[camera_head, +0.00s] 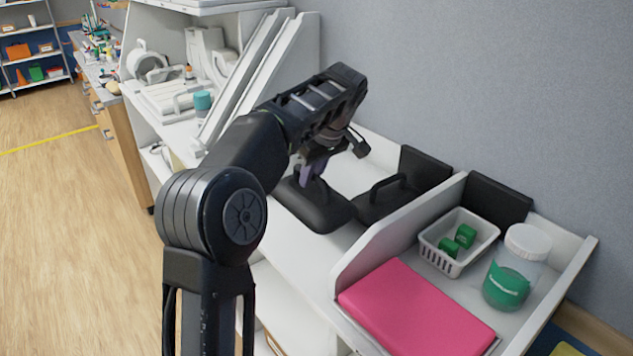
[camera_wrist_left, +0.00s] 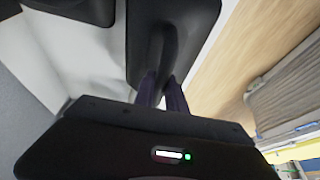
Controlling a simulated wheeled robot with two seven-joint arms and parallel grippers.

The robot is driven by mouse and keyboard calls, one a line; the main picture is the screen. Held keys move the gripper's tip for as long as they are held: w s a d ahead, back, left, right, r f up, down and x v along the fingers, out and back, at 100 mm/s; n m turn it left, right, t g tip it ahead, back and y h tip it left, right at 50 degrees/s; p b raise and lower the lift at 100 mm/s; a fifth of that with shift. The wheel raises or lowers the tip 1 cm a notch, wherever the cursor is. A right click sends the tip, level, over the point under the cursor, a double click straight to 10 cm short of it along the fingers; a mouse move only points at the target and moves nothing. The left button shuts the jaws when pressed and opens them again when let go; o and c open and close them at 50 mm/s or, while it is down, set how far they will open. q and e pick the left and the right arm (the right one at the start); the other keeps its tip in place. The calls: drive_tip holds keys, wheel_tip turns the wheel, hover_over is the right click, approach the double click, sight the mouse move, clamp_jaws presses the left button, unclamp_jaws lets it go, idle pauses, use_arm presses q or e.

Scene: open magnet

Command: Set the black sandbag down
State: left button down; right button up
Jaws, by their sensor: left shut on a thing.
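The black sandbag (camera_head: 318,208) is at the middle of the head view, at the white shelf counter, close to the counter's front edge. My left gripper (camera_head: 312,178) is above it, shut on its top handle. In the left wrist view the fingers (camera_wrist_left: 162,92) close on the handle of the black sandbag (camera_wrist_left: 178,28). Whether the sandbag's underside touches the counter I cannot tell. My left arm covers part of the counter behind it. My right gripper is not in view.
Another black handled item (camera_head: 385,200) stands just right of the sandbag. Beyond a white divider are a pink block (camera_head: 415,312), a white basket (camera_head: 455,262) with green pieces and a white-lidded jar (camera_head: 513,268). White coil-like parts (camera_head: 150,65) and slanted white panels (camera_head: 250,80) stand left.

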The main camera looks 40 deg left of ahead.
sight(315, 195)
use_arm(q)
wheel_tip(315, 195, down, 3)
drive_tip(key=shift+r, duration=0.1)
drive_tip(key=shift+f, duration=0.35)
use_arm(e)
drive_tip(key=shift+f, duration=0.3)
use_arm(q)
drive_tip(key=shift+f+p, duration=0.45)
drive_tip(key=shift+f, duration=1.45)
drive_tip(key=c, duration=1.8)
unclamp_jaws()
drive_tip(key=shift+f, duration=0.2)
drive_tip(key=o, duration=0.4)
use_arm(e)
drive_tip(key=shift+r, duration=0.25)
use_arm(q)
drive_tip(key=shift+o, duration=0.2)
drive_tip(key=shift+d+r, duration=0.1)
drive_tip(key=shift+r, duration=0.05)
